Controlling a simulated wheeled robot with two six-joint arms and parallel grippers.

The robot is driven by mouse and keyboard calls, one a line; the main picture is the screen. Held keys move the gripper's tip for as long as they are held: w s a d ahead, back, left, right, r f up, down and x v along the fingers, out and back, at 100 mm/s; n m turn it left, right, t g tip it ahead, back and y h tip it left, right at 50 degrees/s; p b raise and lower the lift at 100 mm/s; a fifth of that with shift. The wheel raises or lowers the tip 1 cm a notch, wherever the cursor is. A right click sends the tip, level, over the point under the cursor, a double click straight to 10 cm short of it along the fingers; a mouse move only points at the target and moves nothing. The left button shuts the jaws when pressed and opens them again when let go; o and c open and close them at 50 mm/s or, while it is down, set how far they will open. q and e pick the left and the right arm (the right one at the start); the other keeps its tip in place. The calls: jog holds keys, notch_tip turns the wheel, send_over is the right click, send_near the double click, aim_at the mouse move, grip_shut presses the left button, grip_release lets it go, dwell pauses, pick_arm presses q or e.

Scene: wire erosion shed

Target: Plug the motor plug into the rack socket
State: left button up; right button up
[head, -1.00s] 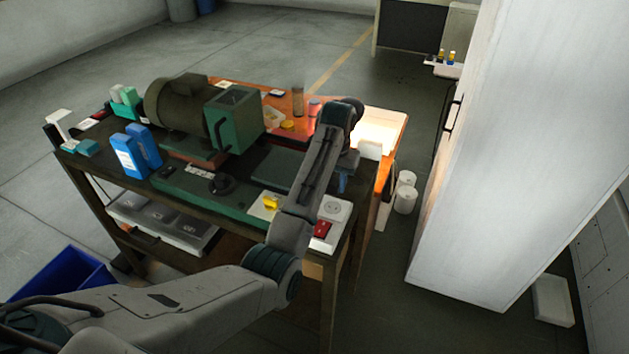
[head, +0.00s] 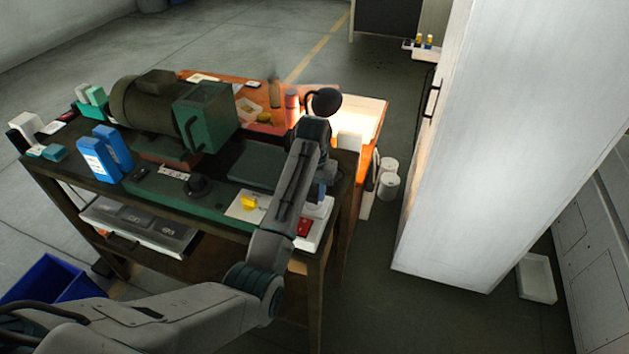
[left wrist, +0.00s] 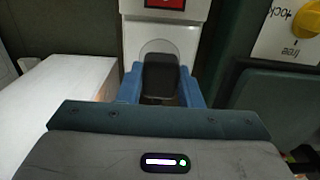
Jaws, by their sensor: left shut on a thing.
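The rack socket is a pale round socket (left wrist: 158,47) on a white panel with a red switch, seen in the left wrist view. In the head view the white panel (head: 318,236) stands at the table's front right corner, its socket hidden by my arm. My left gripper (left wrist: 160,88) has blue fingers shut on the dark motor plug (left wrist: 160,74). The plug is in front of the socket's lower part; I cannot tell whether they touch. The left gripper (head: 322,184) also shows over the panel in the head view. My right gripper is not in view.
A yellow knob (head: 249,202) on a white plate sits left of the panel. A green and brown motor machine (head: 205,118) and blue boxes (head: 98,158) stand on the table. A tall white cabinet (head: 510,150) is at the right, with floor between.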

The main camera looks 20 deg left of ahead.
pick_arm(q)
jog(key=shift+s+f, duration=0.2)
jog(key=shift+w+f, duration=0.1)
dwell(0.5)
dwell(0.4)
dwell(1.0)
jog(key=shift+f, duration=0.55)
jog(key=o, duration=1)
